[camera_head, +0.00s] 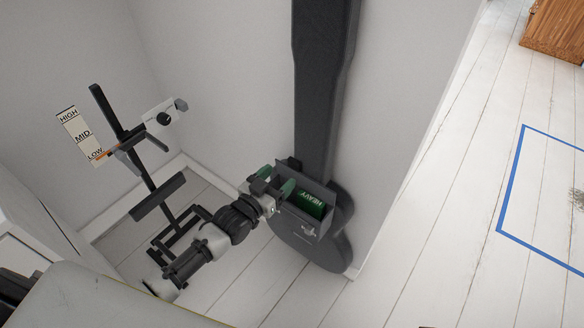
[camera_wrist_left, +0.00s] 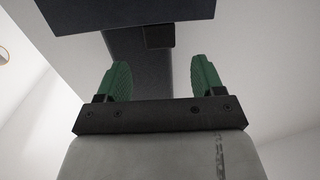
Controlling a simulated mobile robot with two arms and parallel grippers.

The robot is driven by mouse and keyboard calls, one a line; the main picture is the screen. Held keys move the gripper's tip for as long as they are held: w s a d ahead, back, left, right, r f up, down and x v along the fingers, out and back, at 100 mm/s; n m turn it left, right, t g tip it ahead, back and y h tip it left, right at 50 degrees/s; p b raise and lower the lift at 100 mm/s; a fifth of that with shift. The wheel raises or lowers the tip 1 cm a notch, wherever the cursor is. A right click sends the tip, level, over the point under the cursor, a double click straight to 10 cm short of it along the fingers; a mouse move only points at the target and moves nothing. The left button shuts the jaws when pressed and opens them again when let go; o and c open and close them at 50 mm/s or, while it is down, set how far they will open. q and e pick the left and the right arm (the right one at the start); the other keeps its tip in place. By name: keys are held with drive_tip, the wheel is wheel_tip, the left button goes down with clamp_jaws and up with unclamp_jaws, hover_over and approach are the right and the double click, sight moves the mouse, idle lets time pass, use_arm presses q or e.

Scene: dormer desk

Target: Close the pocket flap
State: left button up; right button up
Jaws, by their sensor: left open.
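A dark grey guitar case (camera_head: 322,90) stands upright against the wall in the head view. On its lower body is an open pocket (camera_head: 296,217) holding a green item (camera_head: 311,203) marked "HEAVY". A dark panel behind the item, which looks like the raised flap (camera_head: 319,188), stands up against the case. My left gripper (camera_head: 276,181) is at the left side of the pocket, its green fingertips apart and empty. In the left wrist view the gripper (camera_wrist_left: 162,80) is open below a dark slab (camera_wrist_left: 125,14), probably the flap's edge; contact cannot be told. My right gripper is out of view.
A black stand (camera_head: 150,185) with a HIGH/MID/LOW scale (camera_head: 80,135) is left of my arm. A wall corner lies right of the case. White plank floor (camera_head: 430,220) is clear there, with a blue taped outline (camera_head: 510,190) and a wooden box (camera_head: 553,32) beyond.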

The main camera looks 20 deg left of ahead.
sight(293, 164)
use_arm(q)
drive_tip(key=b+x, duration=0.1)
drive_tip(key=x, duration=0.4)
drive_tip(key=shift+w+d, duration=0.15)
drive_tip(key=shift+w, duration=0.2)
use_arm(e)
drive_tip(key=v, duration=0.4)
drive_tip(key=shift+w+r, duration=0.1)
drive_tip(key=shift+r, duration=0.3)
use_arm(q)
drive_tip(key=shift+f, duration=0.1)
clamp_jaws()
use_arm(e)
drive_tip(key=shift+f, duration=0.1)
